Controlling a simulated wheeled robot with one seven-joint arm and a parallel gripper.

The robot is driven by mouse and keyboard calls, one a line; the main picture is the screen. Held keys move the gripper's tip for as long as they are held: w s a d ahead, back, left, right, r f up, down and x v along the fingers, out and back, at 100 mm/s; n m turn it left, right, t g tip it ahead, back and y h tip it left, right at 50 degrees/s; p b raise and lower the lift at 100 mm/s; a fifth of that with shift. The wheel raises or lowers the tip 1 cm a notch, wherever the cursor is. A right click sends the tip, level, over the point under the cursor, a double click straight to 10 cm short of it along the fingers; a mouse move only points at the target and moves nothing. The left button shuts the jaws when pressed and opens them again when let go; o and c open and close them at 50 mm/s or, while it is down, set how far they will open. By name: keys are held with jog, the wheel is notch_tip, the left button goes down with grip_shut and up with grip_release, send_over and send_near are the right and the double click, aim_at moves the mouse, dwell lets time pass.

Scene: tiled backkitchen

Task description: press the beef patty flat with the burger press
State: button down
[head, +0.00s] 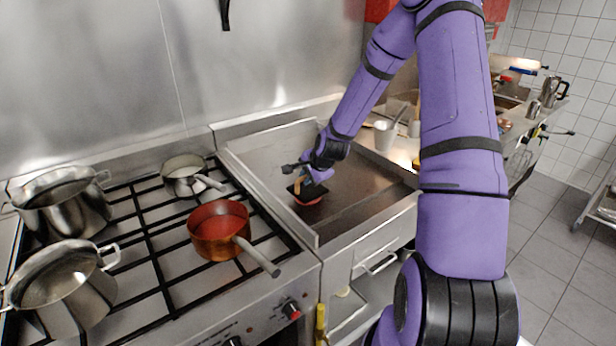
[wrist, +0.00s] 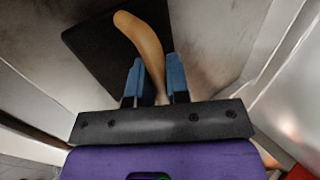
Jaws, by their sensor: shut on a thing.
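The burger press has a dark square plate (wrist: 95,45) and a curved wooden handle (wrist: 148,40). My gripper (wrist: 157,82) is shut on the handle, with a blue finger on each side of it. In the head view my gripper (head: 312,178) is low over the left part of the griddle (head: 360,190), and the press plate (head: 296,189) shows just below it. A reddish beef patty (head: 308,201) shows at the plate's near edge, on the griddle. The plate covers most of the patty. Whether plate and patty touch, I cannot tell.
Left of the griddle is a gas stove with a copper pan (head: 218,228), a small steel pan (head: 186,175) and steel pots (head: 62,203). The griddle's raised steel rim (head: 268,195) stands close to the press. A metal container (head: 384,135) stands right of the griddle. The griddle's right part is bare.

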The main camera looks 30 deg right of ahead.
jog(key=shift+f, duration=0.4)
dwell(0.9)
jog(key=shift+r, duration=3.55)
